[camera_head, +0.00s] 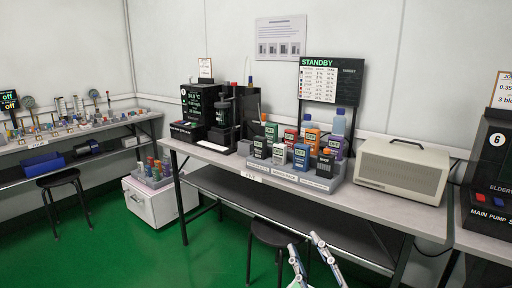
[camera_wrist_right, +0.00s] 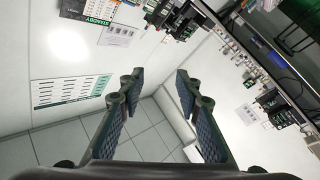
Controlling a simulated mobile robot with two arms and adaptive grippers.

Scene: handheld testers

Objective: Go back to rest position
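My right gripper (camera_head: 303,241) shows at the bottom of the head view, in front of the middle bench. Its two fingers are apart with nothing between them. In the right wrist view the gripper (camera_wrist_right: 160,74) is also open and empty, with wall and floor tiles visible between its fingers. My left gripper is not in view. Several handheld testers (camera_head: 301,157) in different colours stand upright in a grey rack (camera_head: 305,181) on the middle bench, beyond the right gripper and clear of it.
The middle bench (camera_head: 385,205) also bears a beige box (camera_head: 402,170) and a black machine (camera_head: 199,108). A black stool (camera_head: 273,234) stands under its front edge. A white chest (camera_head: 146,205) with a tray of coloured items is at left. The green floor (camera_head: 120,262) at lower left is clear.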

